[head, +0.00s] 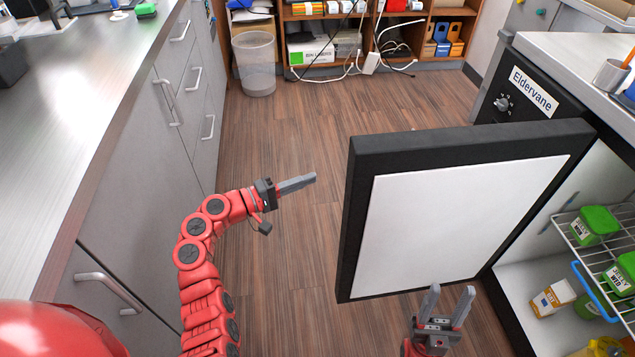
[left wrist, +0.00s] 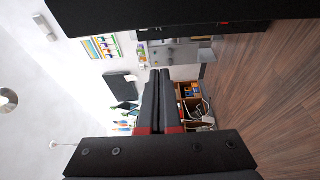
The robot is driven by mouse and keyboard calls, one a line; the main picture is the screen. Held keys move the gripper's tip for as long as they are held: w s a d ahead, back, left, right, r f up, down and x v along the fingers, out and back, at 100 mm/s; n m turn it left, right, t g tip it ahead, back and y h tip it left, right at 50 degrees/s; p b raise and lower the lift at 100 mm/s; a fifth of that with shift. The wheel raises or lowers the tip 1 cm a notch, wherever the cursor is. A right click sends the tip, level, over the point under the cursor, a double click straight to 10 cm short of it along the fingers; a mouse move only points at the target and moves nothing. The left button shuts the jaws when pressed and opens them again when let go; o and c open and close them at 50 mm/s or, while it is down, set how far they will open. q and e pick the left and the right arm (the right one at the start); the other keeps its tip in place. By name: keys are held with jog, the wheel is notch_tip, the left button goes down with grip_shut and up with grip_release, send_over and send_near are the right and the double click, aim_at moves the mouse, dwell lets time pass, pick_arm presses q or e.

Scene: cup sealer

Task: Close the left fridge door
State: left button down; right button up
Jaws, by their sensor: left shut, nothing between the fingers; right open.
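The left fridge door (head: 460,228) stands wide open in the head view, with its white inner panel facing me and its dark frame around it. The fridge (head: 545,95) is at the right, with its lit inside showing. My left gripper (head: 312,178) is shut and empty, left of the door's free edge and apart from it. In the left wrist view its fingers (left wrist: 160,75) are pressed together. My right gripper (head: 450,295) is open and empty, low in front of the white panel; I cannot tell whether it touches the door.
A grey counter with drawers (head: 150,130) runs along the left. A mesh bin (head: 255,62) and shelves (head: 350,10) stand at the back. The wooden floor (head: 290,130) between is clear.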

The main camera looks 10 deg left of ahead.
pick_arm(q)
jog(key=w+d, duration=0.1)
jog(key=d, duration=0.7)
jog(key=shift+w, duration=0.2)
dwell(0.3)
